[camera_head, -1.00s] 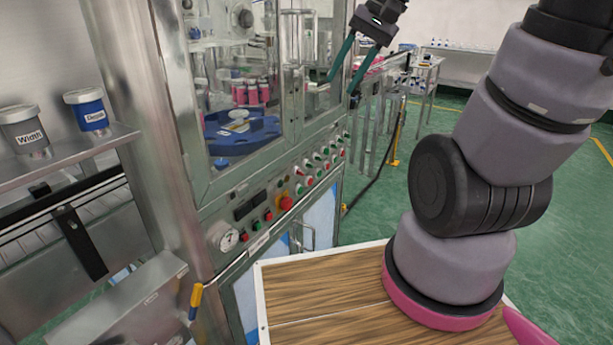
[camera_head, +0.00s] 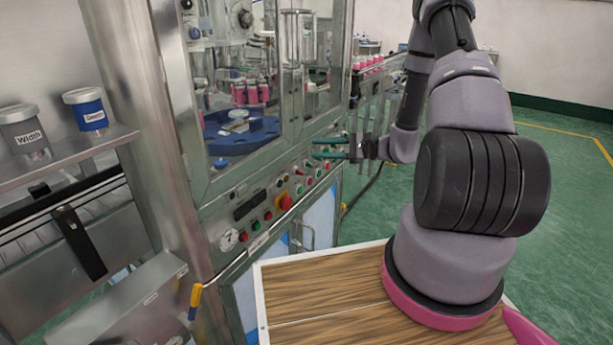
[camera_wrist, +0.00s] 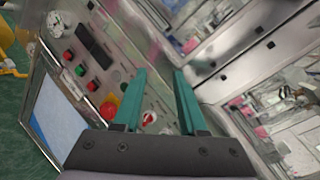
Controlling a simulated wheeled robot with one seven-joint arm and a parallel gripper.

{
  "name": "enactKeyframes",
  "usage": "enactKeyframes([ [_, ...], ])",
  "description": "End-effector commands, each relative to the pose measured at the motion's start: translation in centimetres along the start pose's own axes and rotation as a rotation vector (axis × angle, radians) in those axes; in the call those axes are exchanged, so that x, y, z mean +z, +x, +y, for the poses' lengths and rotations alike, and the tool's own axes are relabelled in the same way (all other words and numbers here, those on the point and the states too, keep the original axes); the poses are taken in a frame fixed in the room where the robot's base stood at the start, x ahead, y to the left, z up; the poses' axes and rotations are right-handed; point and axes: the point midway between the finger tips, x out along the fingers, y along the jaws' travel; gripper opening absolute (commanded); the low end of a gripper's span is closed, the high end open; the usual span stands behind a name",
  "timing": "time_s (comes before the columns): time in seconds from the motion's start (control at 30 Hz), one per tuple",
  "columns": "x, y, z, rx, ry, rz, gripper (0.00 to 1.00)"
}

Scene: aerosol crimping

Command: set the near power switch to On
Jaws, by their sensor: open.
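My gripper (camera_head: 318,148) is open and empty, its two teal fingers pointing left at the machine's control panel (camera_head: 215,215). In the wrist view, my gripper (camera_wrist: 158,86) shows its two fingers spread apart over the panel. A small red and white switch (camera_wrist: 149,118) appears between the fingers; whether they touch anything is not clear. A red emergency button (camera_wrist: 109,108) lies to its left. The emergency button (camera_head: 286,202) also shows in the head view, with several small red and green controls around it. Labels are too small to read, so I cannot tell which control is the near power switch.
The machine's glass doors (camera_head: 235,90) stand above the panel. A round gauge (camera_head: 229,239) and a dark display (camera_head: 250,204) are at the panel's near end. A yellow handle (camera_head: 196,295) sticks out at lower left. Green floor (camera_head: 560,210) is open to the right.

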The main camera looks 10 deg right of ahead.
Motion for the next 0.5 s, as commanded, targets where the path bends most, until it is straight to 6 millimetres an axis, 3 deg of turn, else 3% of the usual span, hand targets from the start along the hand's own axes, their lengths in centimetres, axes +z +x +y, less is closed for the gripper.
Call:
enactKeyframes([
  [0.03,-2.4,-0.4,1.1,-0.067,0.042,0.017,0.41],
  [0.2,-8.6,-1.8,4.0,-0.26,0.117,0.093,0.41],
  [0.33,-11.5,-2.7,5.8,-0.348,0.149,0.144,0.41],
  [0.5,-12.9,-2.9,6.6,-0.39,0.16,0.172,0.41],
])
